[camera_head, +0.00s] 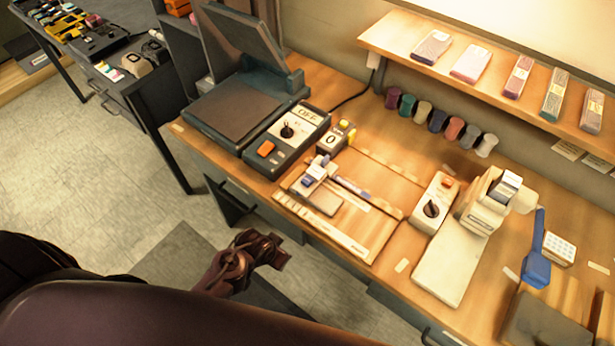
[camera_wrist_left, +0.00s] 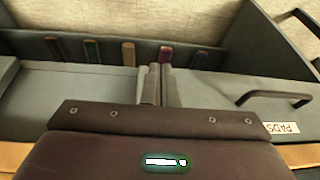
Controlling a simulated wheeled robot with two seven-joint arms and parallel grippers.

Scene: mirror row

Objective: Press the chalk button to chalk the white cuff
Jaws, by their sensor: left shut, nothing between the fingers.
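A row of small rounded coloured items hangs under the shelf. The white one (camera_head: 487,145) is at its right end; I cannot tell whether it is the white cuff. A cream machine (camera_head: 484,215) stands on the right of the bench, with a control box (camera_head: 432,205) beside it. The box has a black dial and an orange button (camera_head: 449,182); I cannot read whether it is the chalk button. My left gripper (camera_head: 274,254) is low in front of the bench edge, away from these. Its fingers (camera_wrist_left: 160,82) are shut and empty. My right gripper is not visible.
A dark press (camera_head: 237,108) with a raised lid stands at the back left, its control box (camera_head: 286,135) in front. A wooden jig board (camera_head: 345,212) lies mid-bench. A blue-handled tool (camera_head: 537,262) lies right. A drawer handle (camera_wrist_left: 272,98) shows beside a "PADS" label.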

